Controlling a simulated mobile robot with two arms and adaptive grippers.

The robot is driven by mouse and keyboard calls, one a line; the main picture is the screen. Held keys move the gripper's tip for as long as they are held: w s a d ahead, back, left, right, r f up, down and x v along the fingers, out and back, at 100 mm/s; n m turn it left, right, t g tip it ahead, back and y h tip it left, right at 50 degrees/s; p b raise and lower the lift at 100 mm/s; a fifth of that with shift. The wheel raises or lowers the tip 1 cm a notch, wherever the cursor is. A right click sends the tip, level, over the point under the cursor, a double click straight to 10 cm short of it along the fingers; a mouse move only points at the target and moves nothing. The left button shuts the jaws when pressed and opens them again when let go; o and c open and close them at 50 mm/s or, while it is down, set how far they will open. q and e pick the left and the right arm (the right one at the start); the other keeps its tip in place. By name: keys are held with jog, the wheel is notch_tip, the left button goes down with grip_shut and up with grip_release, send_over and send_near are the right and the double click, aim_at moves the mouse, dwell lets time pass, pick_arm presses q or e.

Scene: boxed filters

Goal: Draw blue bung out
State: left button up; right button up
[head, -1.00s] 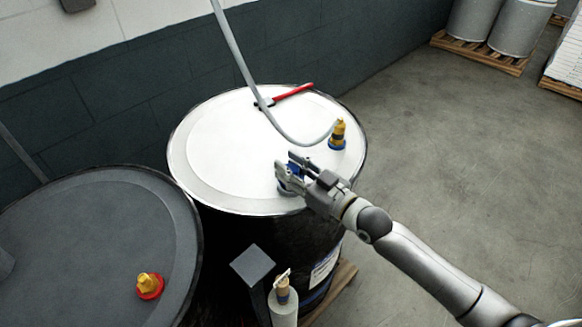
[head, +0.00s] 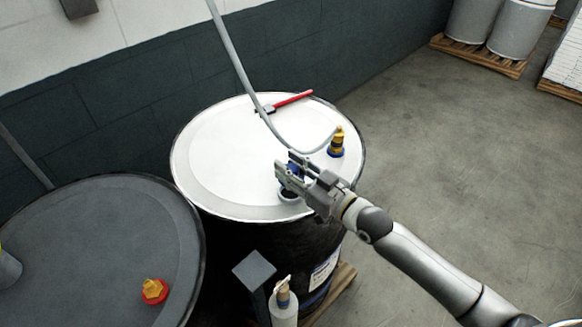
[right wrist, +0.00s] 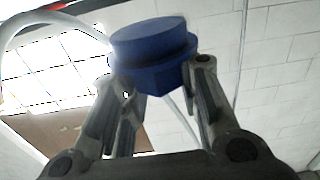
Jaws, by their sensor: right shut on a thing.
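The blue bung (right wrist: 152,45) is held between the fingers of my right gripper (right wrist: 158,100), filling the middle of the right wrist view. In the head view my right gripper (head: 290,172) is over the near right part of the white drum lid (head: 225,150). The blue bung (head: 293,168) shows there only in part, behind the fingers. A round opening with a grey rim (head: 289,197) shows in the lid just below the gripper, and the bung appears clear of it. My left gripper is not in view.
A yellow fitting with a blue base (head: 337,143) joins a grey hose (head: 236,62) on the lid. A red-handled tool (head: 292,101) lies at the back. A dark drum (head: 95,235) with a yellow and red bung (head: 154,291) stands left. A bottle (head: 284,305) stands in front.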

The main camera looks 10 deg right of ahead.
notch_tip(320, 180, up, 7)
jog(key=p, duration=0.6)
jog(key=shift+r+p, duration=0.85)
jog(key=shift+r, duration=0.2)
jog(key=shift+f, duration=0.1)
